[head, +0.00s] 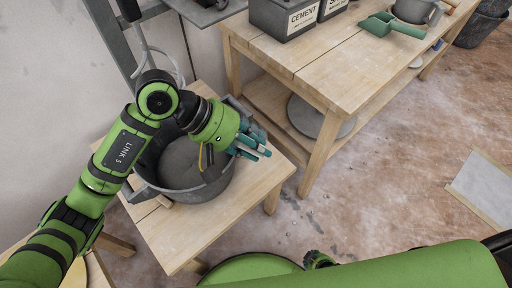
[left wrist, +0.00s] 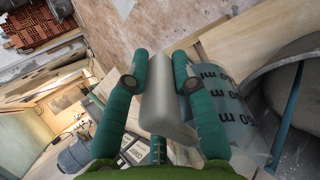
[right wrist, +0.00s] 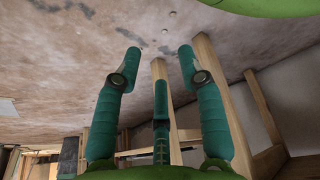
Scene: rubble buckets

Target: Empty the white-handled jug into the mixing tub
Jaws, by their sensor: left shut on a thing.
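The grey mixing tub (head: 205,191) stands on a low wooden table, with grey material inside. My left gripper (head: 255,148) is over the tub's right side. In the left wrist view my left gripper (left wrist: 160,72) is shut on the white handle (left wrist: 163,105) of a clear jug (left wrist: 225,92) with dark markings. The jug is beside the tub's rim (left wrist: 298,70) in that view. Its tilt and contents are unclear, and in the head view the gripper mostly hides it. My right gripper (right wrist: 158,60) is open and empty, away from the tub.
A wooden workbench (head: 300,62) at the back holds a cement box (head: 285,18), a green scoop (head: 392,25) and a grey pot (head: 416,10). A round disc (head: 318,118) sits on its lower shelf. Dark buckets (head: 480,28) stand far right. The floor on the right is mostly clear.

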